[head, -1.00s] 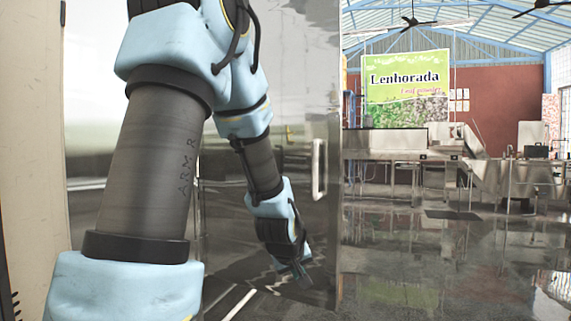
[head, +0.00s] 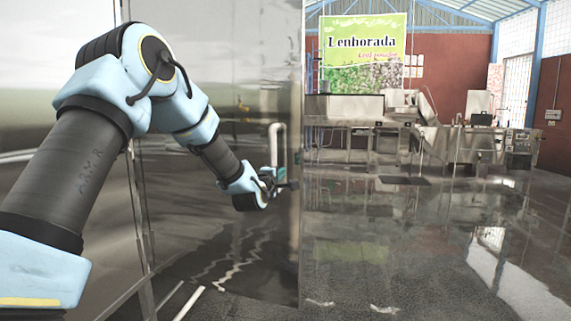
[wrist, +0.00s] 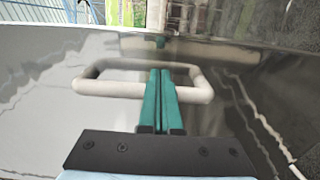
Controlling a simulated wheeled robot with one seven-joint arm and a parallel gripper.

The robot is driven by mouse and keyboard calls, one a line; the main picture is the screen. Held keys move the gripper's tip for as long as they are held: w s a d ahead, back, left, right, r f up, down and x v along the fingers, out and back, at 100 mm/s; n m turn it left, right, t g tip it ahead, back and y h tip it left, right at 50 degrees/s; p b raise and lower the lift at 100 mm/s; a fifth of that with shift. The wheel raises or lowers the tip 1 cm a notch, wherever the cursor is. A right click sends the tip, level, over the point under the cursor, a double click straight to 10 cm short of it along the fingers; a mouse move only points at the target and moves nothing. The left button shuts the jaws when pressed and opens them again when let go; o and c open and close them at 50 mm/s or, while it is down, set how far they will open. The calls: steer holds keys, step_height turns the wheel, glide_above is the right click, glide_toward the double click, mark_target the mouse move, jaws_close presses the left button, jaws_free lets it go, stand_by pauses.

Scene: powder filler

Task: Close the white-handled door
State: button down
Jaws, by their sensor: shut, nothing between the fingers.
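The door (head: 235,235) is a tall, shiny metal panel on the left of the head view, with its free edge towards the open room. Its white handle (head: 281,131) is an upright bar near that edge. In the wrist view the handle (wrist: 103,88) looks like a pale loop across the picture. My gripper (head: 284,180) is at the handle, at its lower part in the head view. Its green fingers (wrist: 161,75) are together and empty, and overlap the handle's bar. I cannot tell whether they touch it.
A wide shiny floor (head: 430,240) is clear to the right of the door. Steel machines and benches (head: 350,138) stand far back, below a green and white banner (head: 362,52). Another reflective panel (head: 60,110) is at the far left, behind my arm.

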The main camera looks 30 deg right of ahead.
mark_target(291, 165)
steer(key=p+x, duration=0.2)
steer(key=x, duration=0.4)
steer(key=shift+d+r, duration=0.15)
steer(key=shift+w+d+p, duration=0.45)
steer(key=shift+w+d, duration=0.05)
steer(key=shift+d, duration=0.05)
steer(key=shift+d, duration=0.1)
